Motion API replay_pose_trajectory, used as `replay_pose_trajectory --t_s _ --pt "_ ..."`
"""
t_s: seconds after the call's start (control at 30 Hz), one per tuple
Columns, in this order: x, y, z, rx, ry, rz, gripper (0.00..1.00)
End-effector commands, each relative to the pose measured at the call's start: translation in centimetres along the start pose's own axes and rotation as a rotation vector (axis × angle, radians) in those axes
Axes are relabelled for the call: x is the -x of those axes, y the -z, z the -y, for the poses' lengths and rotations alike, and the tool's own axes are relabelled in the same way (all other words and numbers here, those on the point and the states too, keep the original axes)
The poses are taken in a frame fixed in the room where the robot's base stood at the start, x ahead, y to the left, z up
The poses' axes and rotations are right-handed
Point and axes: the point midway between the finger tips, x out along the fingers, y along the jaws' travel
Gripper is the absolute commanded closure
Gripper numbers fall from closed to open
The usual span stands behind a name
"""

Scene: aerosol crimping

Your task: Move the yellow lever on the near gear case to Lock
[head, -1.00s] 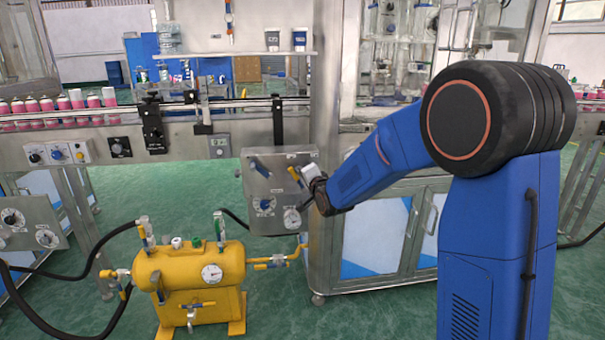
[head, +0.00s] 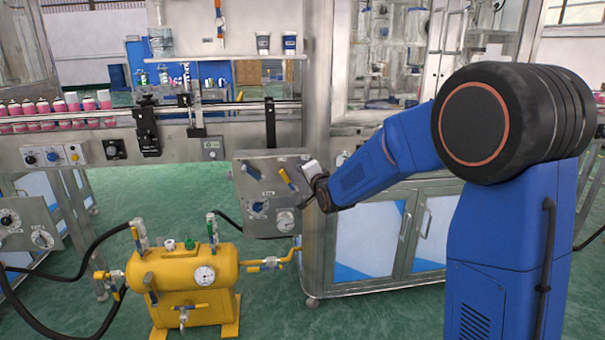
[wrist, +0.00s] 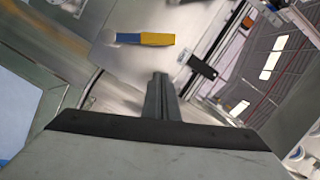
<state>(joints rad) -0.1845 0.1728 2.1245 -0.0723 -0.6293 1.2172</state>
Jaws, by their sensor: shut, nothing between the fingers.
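The near gear case (head: 262,222) is a grey metal box in the middle of the head view, with levers, a blue knob and a white dial on its face. Its yellow lever (head: 287,179) slants down to the right near the top; in the wrist view a yellow-and-blue lever (wrist: 146,39) lies level, above the fingers. The position labels are too small to read. My gripper (head: 308,168) is just right of the yellow lever in the head view. In the wrist view my gripper's fingers (wrist: 158,76) are shut and empty, apart from the lever.
A second lever (head: 251,171) is at the case's upper left. A yellow tank (head: 180,272) with valves and hoses stands on the floor below left. The conveyor (head: 80,145) runs behind with pink cans. A steel cabinet (head: 372,240) stands close on the right.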

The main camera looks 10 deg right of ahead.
Motion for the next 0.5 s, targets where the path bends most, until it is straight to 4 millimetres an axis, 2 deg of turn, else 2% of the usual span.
replay_pose_trajectory --t_s 0.5 --pt "7.0 0.0 0.2 0.000 0.000 0.000 1.00"
